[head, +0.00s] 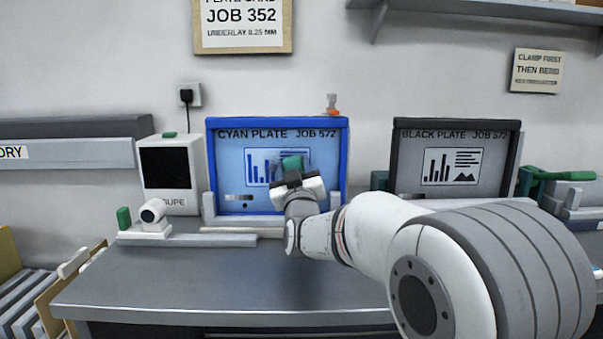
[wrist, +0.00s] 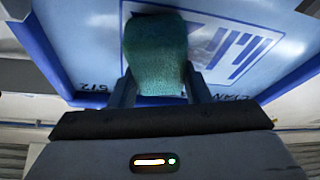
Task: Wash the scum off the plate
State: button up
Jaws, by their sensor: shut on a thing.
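The cyan plate (head: 232,160) stands upright in a blue frame at the back of the bench, marked "CYAN PLATE JOB 572". It fills much of the wrist view (wrist: 90,40). A greyish smudge shows at its lower left, with a small dark spot below. My gripper (head: 296,172) is in front of the plate, shut on a green sponge (wrist: 155,50). The sponge also shows in the head view (head: 293,162), over the right part of the printed chart. It looks against or very close to the plate; contact cannot be told.
A black plate (head: 440,160) stands in a dark frame to the right. A white device with a dark screen (head: 166,167) and a small camera-like unit (head: 153,212) are to the left. The bench front (head: 200,280) is clear. A shelf (head: 480,12) hangs above right.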

aim_at(282, 161)
jog(key=shift+w+a+b, duration=0.1)
jog(key=shift+a+b, duration=0.5)
jog(key=shift+a, duration=2.6)
jog(key=shift+r+p, duration=0.3)
jog(key=shift+r, duration=0.4)
jog(key=shift+d+f+b, duration=0.15)
jog(key=shift+d+b, duration=0.95)
jog(key=shift+d, duration=0.2)
jog(key=shift+d+b, duration=1.1)
jog(key=shift+d, duration=0.65)
jog(key=shift+d+b, duration=0.9)
jog(key=shift+d, duration=0.2)
jog(key=shift+d+b, duration=0.35)
jog(key=shift+a+r, duration=0.2)
jog(key=shift+a, duration=2.4)
jog(key=shift+a+f+p, duration=0.1)
jog(key=shift+a+p, duration=0.6)
jog(key=shift+a, duration=1.25)
